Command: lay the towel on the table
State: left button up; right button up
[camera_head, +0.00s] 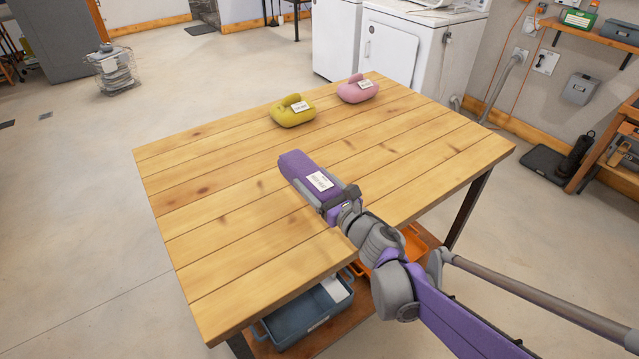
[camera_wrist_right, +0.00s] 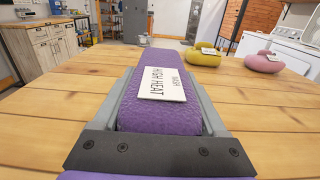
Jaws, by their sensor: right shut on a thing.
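A purple rolled towel (camera_head: 298,167) with a white label is between the fingers of my right gripper (camera_head: 317,181), over the middle of the wooden table (camera_head: 230,215). In the right wrist view the towel (camera_wrist_right: 150,115) lies lengthwise between the two grey fingers, its label reading "WASH HIGH HEAT". The right gripper is shut on it. I cannot tell whether the towel's underside touches the tabletop. My left gripper is not in view.
A yellow-green rolled towel (camera_head: 291,115) and a pink one (camera_head: 356,93), both labelled, lie at the table's far edge. A blue bin (camera_head: 308,312) and an orange bin (camera_head: 412,247) sit on the shelf below. The table's left half is clear.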

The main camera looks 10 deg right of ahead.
jog(key=shift+w+f+b, duration=0.1)
jog(key=shift+f+b, duration=0.65)
jog(key=shift+f, duration=2.75)
jog(key=shift+f, duration=0.2)
jog(key=o, duration=1.4)
jog(key=shift+o, duration=0.2)
jog(key=shift+r, duration=0.1)
jog(key=shift+r, duration=0.2)
jog(key=v, duration=1.2)
jog(key=shift+f, duration=0.1)
